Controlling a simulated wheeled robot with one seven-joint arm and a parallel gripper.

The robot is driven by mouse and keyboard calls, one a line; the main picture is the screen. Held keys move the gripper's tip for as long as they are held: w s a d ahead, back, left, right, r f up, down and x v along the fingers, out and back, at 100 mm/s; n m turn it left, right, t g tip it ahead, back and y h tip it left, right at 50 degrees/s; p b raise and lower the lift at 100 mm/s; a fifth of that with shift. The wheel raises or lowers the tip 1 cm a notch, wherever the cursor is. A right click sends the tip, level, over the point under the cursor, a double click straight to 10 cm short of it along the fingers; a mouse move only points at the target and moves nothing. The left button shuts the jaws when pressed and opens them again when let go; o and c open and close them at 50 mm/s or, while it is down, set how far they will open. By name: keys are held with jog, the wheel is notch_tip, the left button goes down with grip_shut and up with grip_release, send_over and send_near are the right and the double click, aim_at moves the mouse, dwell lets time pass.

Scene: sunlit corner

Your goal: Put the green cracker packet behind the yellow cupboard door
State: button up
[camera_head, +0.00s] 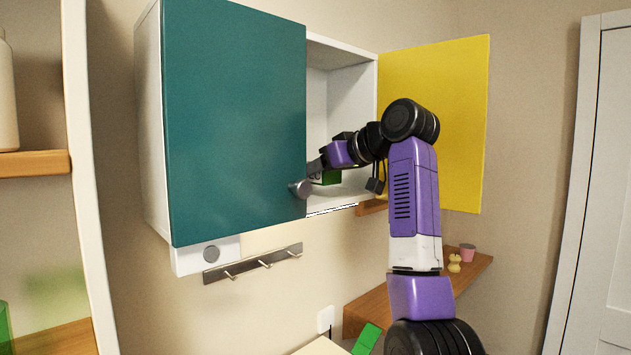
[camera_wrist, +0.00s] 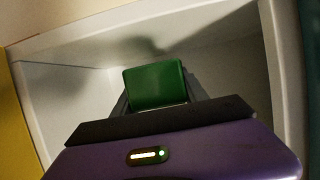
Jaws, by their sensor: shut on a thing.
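The yellow cupboard door (camera_head: 450,120) stands open to the right, and the white compartment behind it (camera_head: 345,90) is exposed. My gripper (camera_wrist: 158,105) is inside this compartment, shut on the green cracker packet (camera_wrist: 155,84). In the head view a small part of the green packet (camera_head: 330,177) shows low in the compartment, mostly hidden by my wrist. In the wrist view the packet stands out between the fingers, with white cupboard walls around it. I cannot tell whether the packet touches the cupboard floor.
A teal door (camera_head: 235,120) with a round knob (camera_head: 300,188) is shut on the left. Below are a hook rail (camera_head: 253,263) and a wooden shelf (camera_head: 375,305) with a pink cup (camera_head: 467,252) and a yellow figure (camera_head: 454,264). Another green item (camera_head: 367,339) shows at the bottom.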

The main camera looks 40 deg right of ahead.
jog(key=shift+f, duration=1.25)
jog(key=shift+f, duration=0.15)
jog(key=o, duration=1.5)
jog(key=shift+o, duration=0.2)
jog(key=b+v, duration=0.4)
jog(key=v, duration=0.8)
jog(key=shift+r, duration=0.2)
